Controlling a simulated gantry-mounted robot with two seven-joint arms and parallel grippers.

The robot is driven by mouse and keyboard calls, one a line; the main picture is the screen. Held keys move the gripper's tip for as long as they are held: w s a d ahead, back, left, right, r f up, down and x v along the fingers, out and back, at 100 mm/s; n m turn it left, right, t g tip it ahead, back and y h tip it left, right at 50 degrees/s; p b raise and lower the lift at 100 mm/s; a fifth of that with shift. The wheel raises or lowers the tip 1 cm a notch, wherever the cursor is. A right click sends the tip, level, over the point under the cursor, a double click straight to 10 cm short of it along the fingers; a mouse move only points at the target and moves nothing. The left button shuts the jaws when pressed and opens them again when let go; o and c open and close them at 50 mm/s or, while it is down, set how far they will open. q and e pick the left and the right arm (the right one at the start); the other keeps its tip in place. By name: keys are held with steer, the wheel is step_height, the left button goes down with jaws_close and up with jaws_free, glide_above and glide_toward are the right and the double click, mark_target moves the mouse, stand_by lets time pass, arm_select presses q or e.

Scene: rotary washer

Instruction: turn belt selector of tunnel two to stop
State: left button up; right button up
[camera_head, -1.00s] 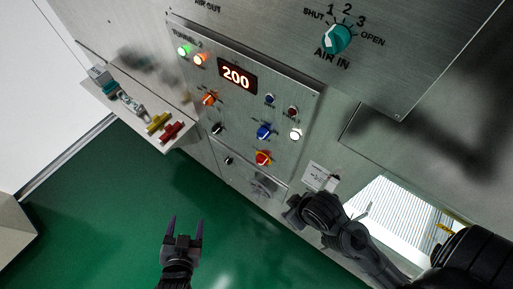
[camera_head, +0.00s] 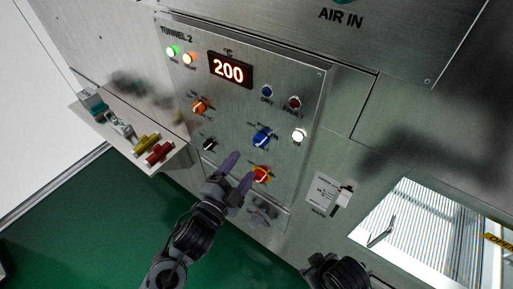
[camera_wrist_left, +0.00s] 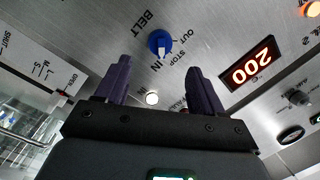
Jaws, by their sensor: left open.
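The belt selector is a blue knob (camera_head: 262,137) on the tunnel two panel. In the left wrist view the blue knob (camera_wrist_left: 160,42) has the labels BELT, OUT, STOP and IN around it. It appears between and beyond my finger tips there. Its pointer is too small to read surely. My left gripper (camera_head: 240,168) is open and empty, just below and left of the knob in the head view, apart from it. Its two purple-grey fingers also show in the left wrist view (camera_wrist_left: 158,75). Part of my right arm is at the bottom; its fingers cannot be made out.
An orange knob (camera_head: 199,106), a black knob (camera_head: 209,144) and a lit white button (camera_head: 298,136) are also on the panel. The display (camera_head: 230,70) reads 200. A side shelf (camera_head: 165,165) stands left.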

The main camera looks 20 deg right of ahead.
mark_target(257, 145)
arm_select(q)
steer(key=p+x, duration=0.1)
steer(key=x, duration=0.8)
steer(key=c, duration=1.1)
steer(key=shift+o, duration=0.2)
